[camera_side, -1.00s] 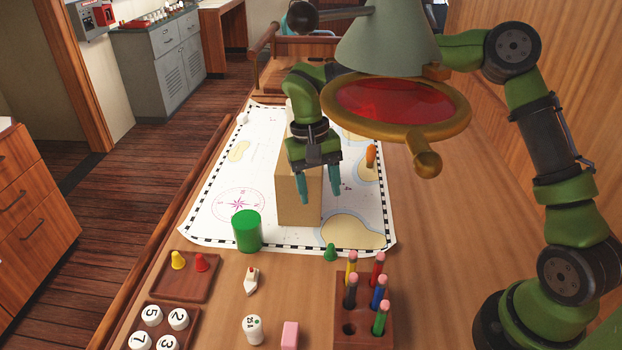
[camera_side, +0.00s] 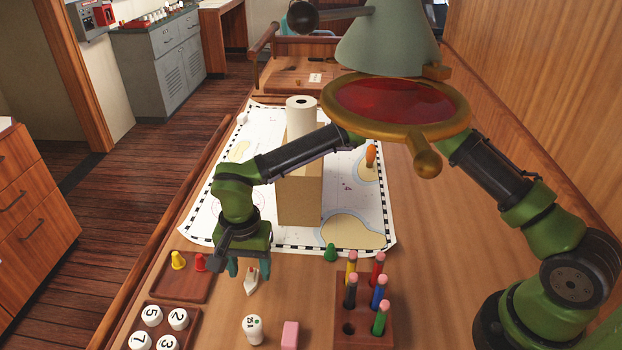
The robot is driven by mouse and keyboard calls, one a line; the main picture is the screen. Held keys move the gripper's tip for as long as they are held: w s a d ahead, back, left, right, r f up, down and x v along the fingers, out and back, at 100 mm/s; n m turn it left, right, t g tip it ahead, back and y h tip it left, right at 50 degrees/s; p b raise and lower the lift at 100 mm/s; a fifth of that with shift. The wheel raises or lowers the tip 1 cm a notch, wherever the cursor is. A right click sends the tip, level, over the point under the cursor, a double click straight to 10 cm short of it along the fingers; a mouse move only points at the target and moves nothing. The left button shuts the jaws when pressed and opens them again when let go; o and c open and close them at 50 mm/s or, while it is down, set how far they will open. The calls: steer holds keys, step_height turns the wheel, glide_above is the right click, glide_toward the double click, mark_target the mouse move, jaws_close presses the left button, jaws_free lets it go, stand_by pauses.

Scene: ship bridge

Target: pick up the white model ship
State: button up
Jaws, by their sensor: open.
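The small white model ship (camera_side: 251,284), with a reddish top, stands on the wooden table to the right of the tray with pawns. My gripper (camera_side: 249,270) is open and points down, with its teal fingertips near the ship. In the picture one finger is left of the ship and the other is close to its upper right. I cannot tell from this view whether the fingers are level with the ship or touch it.
A pawn tray (camera_side: 205,288) is at left, above a tray of numbered white discs (camera_side: 178,318). A white numbered piece (camera_side: 252,330), pink block (camera_side: 290,335) and pencil holder (camera_side: 364,332) stand nearby. A tall cardboard box (camera_side: 300,200) stands behind on the chart.

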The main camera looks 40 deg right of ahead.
steer(key=shift+f, duration=0.5)
jaws_close()
